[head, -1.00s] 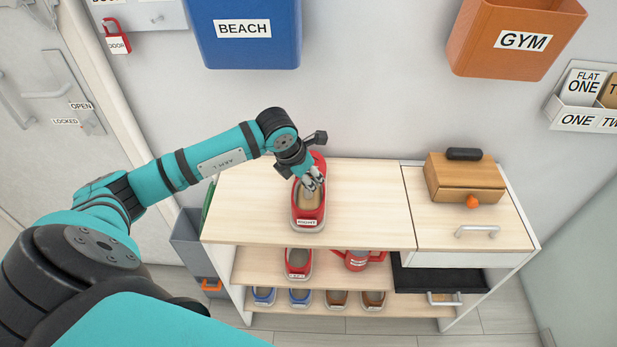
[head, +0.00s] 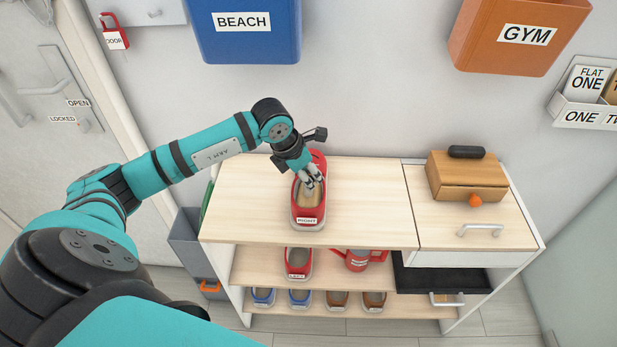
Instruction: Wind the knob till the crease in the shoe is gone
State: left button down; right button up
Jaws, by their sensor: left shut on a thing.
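A red shoe labelled RIGHT (head: 308,213) stands on the light wooden top of the shoe bench (head: 365,200), with its labelled end toward me. A tan insert shows in its opening. My left gripper (head: 312,180) is over the middle of this shoe, its fingers shut at the opening. It seems to be shut on the knob, which the fingers hide. Whether the shoe has a crease cannot be made out. My right gripper is not in view.
Another red shoe (head: 298,263) and a red watering-can-like thing (head: 357,259) are on the middle shelf. Several blue and brown shoes stand below. A wooden box (head: 465,177) with an orange knob stands at the right. A black drawer (head: 440,276) is pulled out.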

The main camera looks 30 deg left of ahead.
aim_at(309, 174)
pick_arm(q)
jog(key=shift+a+f+m+h+b, duration=0.1)
jog(key=shift+f+m+h+b, duration=0.1)
jog(key=shift+m+b, duration=0.4)
jog(key=shift+f+m+h+b, duration=0.1)
jog(key=shift+m+h+b, duration=0.1)
jog(key=shift+m+b, duration=0.4)
jog(key=m+b, duration=0.2)
jog(key=m+g+h+b, duration=0.1)
jog(key=m, duration=0.1)
jog(key=shift+r+m+g+b, duration=0.2)
jog(key=shift+m+g+b, duration=0.1)
jog(key=shift+b, duration=0.05)
jog(key=m+g+b, duration=0.1)
jog(key=m, duration=0.1)
jog(key=m+g+h+b, duration=0.1)
jog(key=m, duration=0.2)
jog(key=shift+b, duration=0.4)
jog(key=shift+m+g+b, duration=0.7)
jog(key=shift+m+b, duration=0.15)
jog(key=shift+m, duration=1.05)
jog(key=shift+r+m, duration=0.1)
jog(key=shift+m, duration=0.4)
jog(key=c, duration=0.9)
grip_release()
jog(key=shift+r, duration=0.1)
notch_tip(309, 174, up, 10)
jog(key=shift+f, duration=0.1)
